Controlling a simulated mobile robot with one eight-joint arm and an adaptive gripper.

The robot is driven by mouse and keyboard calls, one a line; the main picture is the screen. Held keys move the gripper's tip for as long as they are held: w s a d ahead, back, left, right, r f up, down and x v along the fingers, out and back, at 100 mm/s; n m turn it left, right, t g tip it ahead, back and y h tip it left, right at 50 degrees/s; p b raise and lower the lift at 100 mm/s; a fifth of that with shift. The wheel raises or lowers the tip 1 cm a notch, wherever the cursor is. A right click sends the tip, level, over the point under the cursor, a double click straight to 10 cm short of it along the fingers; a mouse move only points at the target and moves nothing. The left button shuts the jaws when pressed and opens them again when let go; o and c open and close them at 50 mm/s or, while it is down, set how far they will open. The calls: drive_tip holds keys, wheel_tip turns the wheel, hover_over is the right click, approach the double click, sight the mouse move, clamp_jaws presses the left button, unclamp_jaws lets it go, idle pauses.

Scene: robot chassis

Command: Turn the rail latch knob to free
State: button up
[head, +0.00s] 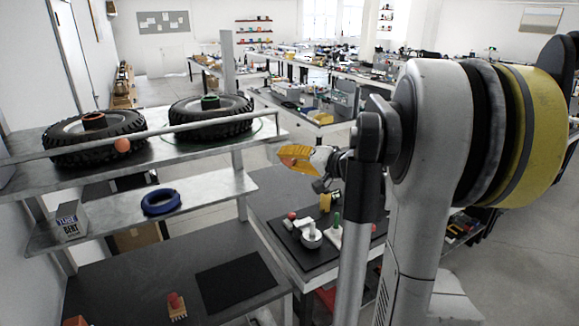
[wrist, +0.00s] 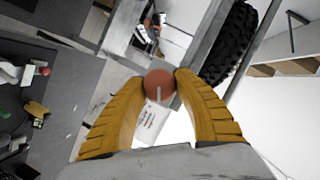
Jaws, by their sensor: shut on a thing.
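In the wrist view a round red knob (wrist: 158,83) with a pale line on it sits between the two yellow fingertips, which appear to touch its sides. My gripper (wrist: 160,78) is shut on it. An orange-red ball (head: 122,145) shows on the shelf's front rail (head: 195,125), well left of the gripper.
Two tyres (head: 95,150) (head: 212,132) lie on the top shelf. A blue ring (head: 161,202) and a small box (head: 70,220) are on the lower shelf. A bench with a dark board (head: 285,235) and several small fixtures stands below my gripper.

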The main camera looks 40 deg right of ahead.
drive_tip(key=m+t+y+b, duration=0.1)
drive_tip(key=m+b, duration=0.2)
drive_tip(key=shift+f+m, duration=0.1)
drive_tip(key=shift+m, duration=0.3)
drive_tip(key=shift+t, duration=0.3)
drive_tip(key=o, duration=1.2)
drive_tip(key=shift+w, duration=0.15)
drive_tip(key=s, duration=0.4)
drive_tip(key=s+d, duration=0.1)
drive_tip(key=s, duration=0.3)
drive_tip(key=s+r, duration=0.1)
drive_tip(key=s, duration=0.3)
drive_tip(key=shift+d, duration=0.35)
